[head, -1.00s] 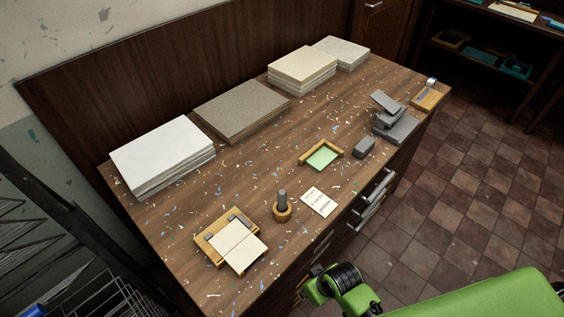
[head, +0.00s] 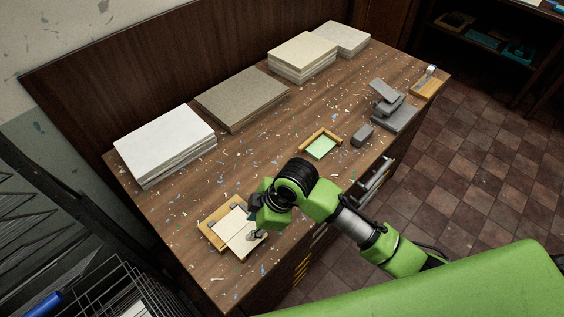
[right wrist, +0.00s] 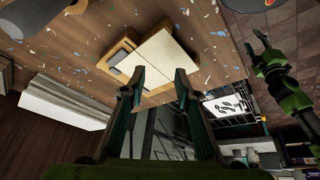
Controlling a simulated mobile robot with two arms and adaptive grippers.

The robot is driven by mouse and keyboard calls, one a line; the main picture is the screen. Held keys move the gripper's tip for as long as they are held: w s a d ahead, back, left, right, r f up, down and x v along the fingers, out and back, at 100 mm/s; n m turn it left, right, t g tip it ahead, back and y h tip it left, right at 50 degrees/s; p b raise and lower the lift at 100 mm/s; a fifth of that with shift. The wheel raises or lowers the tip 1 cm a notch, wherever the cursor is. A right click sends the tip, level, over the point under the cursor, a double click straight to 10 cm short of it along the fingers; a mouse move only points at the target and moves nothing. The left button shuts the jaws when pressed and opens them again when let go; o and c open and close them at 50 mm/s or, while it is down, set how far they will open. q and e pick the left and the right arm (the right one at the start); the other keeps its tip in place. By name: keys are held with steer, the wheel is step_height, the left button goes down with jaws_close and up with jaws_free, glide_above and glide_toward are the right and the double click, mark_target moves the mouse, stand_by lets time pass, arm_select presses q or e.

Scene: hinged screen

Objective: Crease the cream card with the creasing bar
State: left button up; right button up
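A line crosses the card in the right wrist view (right wrist: 164,55). My right gripper (head: 256,236) is over the card's right part. In the right wrist view its two fingers (right wrist: 160,76) are apart, with nothing between them. I cannot tell whether they touch the card. My left gripper (right wrist: 255,41) hangs beyond the bench, its fingers apart. The grey upright bar in a round wooden holder, possibly the creasing bar, is hidden in the head view by my right arm.
A wooden tray with a green floor (head: 320,146), a grey block (head: 362,134) and a grey stepped stand (head: 394,115) are to the right. White (head: 165,144) and brown (head: 242,98) board stacks line the back. Paper scraps litter the bench.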

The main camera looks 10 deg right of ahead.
steer(key=w+d+r+n+h, duration=0.1)
steer(key=w+d+r+n, duration=0.2)
steer(key=w+d+r+n+g+h, duration=0.1)
steer(key=w+d+r+n, duration=0.2)
steer(key=w, duration=0.1)
steer(key=w+d+r+n+h, duration=0.2)
steer(key=w+d+r, duration=0.1)
steer(key=shift+w+d+n+g+p, duration=0.15)
steer(key=shift+d+n+g+p, duration=0.15)
steer(key=shift+n+g+p, duration=0.1)
step_height(320, 180, down, 7)
steer(key=b, duration=0.7)
steer(key=shift+b, duration=0.3)
steer(key=shift+f+b, duration=0.6)
steer(key=shift+b, duration=0.2)
steer(key=shift+r+p, duration=0.3)
steer(key=shift+p, duration=0.05)
steer(key=c, duration=0.5)
jaws_close()
jaws_free()
jaws_close()
step_height(320, 180, up, 5)
steer(key=p, duration=0.5)
steer(key=shift+r+p, duration=0.1)
steer(key=shift+p, duration=0.2)
